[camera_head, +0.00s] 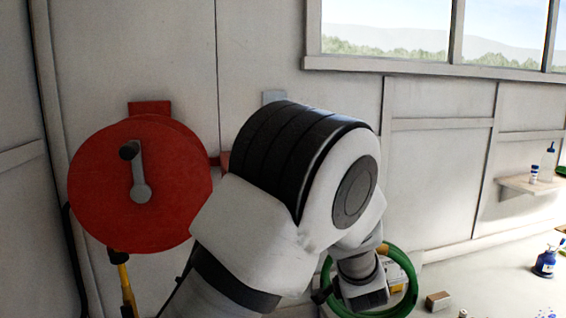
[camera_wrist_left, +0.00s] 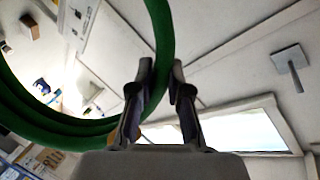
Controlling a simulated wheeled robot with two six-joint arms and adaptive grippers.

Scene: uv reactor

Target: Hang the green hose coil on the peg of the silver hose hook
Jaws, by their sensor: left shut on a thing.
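The green hose coil (camera_head: 413,284) hangs low in the head view, partly hidden behind my left arm. In the left wrist view the coil (camera_wrist_left: 55,122) fills the left side, and its upper strand runs down to the fingertips. My left gripper (camera_wrist_left: 160,70) is shut on the coil's edge; in the head view the gripper (camera_head: 326,293) is mostly hidden by my wrist. The silver hose hook (camera_head: 273,96) shows only as a grey plate corner above my arm. In the left wrist view the hook (camera_wrist_left: 290,57) shows its plate and peg, apart from the coil. My right gripper is out of view.
A red hose reel (camera_head: 100,190) with a crank is on the wall left of my arm. A window (camera_head: 390,30) is above right. A small shelf (camera_head: 530,187) holds bottles. A small box (camera_head: 438,300) and a blue bottle (camera_head: 545,263) stand at lower right.

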